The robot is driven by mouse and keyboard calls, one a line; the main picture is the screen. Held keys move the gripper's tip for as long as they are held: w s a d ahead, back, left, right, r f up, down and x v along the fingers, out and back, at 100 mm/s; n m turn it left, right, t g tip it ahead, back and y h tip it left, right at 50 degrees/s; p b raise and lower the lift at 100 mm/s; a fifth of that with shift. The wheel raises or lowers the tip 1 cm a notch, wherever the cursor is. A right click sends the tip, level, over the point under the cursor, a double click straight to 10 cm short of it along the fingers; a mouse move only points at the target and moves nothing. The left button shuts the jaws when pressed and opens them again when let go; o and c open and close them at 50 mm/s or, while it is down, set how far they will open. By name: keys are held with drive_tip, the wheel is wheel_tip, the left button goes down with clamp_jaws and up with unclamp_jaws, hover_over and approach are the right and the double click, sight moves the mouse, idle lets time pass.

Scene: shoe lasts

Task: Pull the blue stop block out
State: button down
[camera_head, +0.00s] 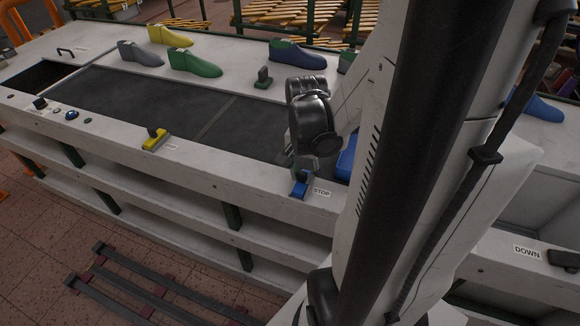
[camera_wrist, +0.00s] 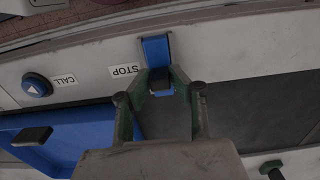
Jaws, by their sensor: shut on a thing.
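The blue stop block (camera_head: 299,190) sits on the white front ledge of the bench, beside the STOP label (camera_head: 322,192). In the wrist view the blue block (camera_wrist: 155,48) lies across the ledge, with its near end at the edge of the dark belt. My gripper (camera_wrist: 161,83) has its two green fingers closed around a dark part at the block's near end. In the head view my gripper (camera_head: 301,172) reaches down onto the block from the belt side. The part between the fingertips is mostly hidden.
A blue tray (camera_wrist: 55,140) with a dark handle lies beside the gripper. A CALL button (camera_wrist: 36,86) is on the ledge. A yellow block (camera_head: 155,139) sits further left on the ledge. Several shoe lasts (camera_head: 195,64) stand behind the dark belt (camera_head: 150,105), which is clear.

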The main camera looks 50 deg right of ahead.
drive_tip(key=shift+a, duration=0.2)
drive_tip(key=c, duration=1.6)
unclamp_jaws()
drive_tip(key=shift+s+a, duration=0.1)
drive_tip(key=shift+o, duration=0.2)
